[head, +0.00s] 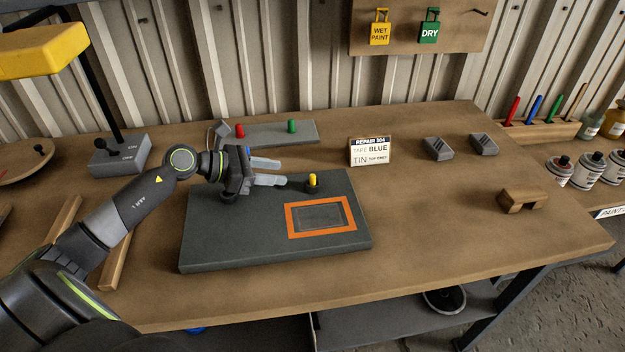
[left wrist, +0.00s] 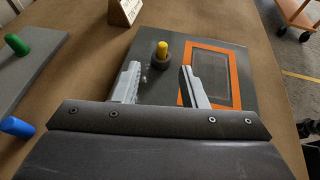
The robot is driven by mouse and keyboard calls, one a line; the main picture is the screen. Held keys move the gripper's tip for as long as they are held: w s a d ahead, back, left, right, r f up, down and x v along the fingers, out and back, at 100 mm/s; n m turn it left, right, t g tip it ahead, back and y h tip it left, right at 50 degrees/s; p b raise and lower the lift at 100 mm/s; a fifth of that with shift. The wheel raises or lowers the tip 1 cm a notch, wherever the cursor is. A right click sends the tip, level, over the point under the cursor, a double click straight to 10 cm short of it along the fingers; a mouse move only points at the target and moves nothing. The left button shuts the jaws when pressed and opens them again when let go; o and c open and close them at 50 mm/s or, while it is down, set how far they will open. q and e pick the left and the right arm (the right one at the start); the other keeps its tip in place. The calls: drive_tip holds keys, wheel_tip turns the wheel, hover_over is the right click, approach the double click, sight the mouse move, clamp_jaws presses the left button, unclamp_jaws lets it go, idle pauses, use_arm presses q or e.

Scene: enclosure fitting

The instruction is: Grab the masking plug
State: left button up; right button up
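The yellow masking plug (head: 313,179) stands upright in a dark round collar on the dark grey panel (head: 225,245), behind the orange-framed window (head: 290,222). My left gripper (head: 281,173) is open and empty, low over the panel to the left of the plug, with its fingers pointing at it. In the left wrist view the plug (left wrist: 162,50) shows just beyond the fingertips (left wrist: 160,70), lined up with the gap between them. No contact with the plug shows. My right gripper is in neither view.
A grey plate (head: 262,137) behind the panel carries red (head: 240,131) and green (head: 292,126) plugs; a blue plug (left wrist: 16,127) shows in the left wrist view. A label card (head: 370,151) stands behind right. The table right of the panel is mostly clear.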

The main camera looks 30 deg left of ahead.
sight(312, 175)
use_arm(q)
drive_tip(key=p+x, duration=0.1)
drive_tip(key=x, duration=0.4)
drive_tip(key=shift+d, duration=0.1)
drive_tip(key=shift+w+d+f+p, duration=0.1)
drive_tip(key=shift+w+d+p, duration=0.2)
drive_tip(key=shift+p, duration=0.1)
drive_tip(key=shift+p+x, duration=0.75)
drive_tip(key=shift+x, duration=1.5)
drive_tip(key=shift+s+f, duration=0.1)
drive_tip(key=shift+s, duration=0.1)
drive_tip(key=shift+c, duration=0.2)
clamp_jaws()
